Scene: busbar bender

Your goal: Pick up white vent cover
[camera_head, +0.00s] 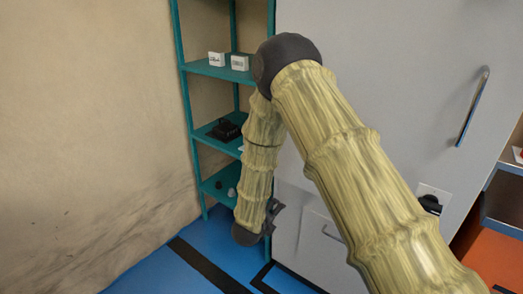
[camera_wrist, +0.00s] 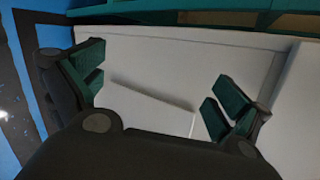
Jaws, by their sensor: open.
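My gripper (camera_head: 273,212) hangs at the end of my downward-bent forearm, between the teal shelf and the large white cabinet. In the wrist view my gripper (camera_wrist: 160,88) is open, with its green-padded fingers wide apart and nothing held between them. A pale white surface fills the space beyond and between the fingers. I cannot tell whether this panel is the white vent cover; no vent slots show.
The white cabinet (camera_head: 400,60) has a long handle (camera_head: 472,107). Blue floor (camera_head: 210,238) with black stripes is open at the lower left.

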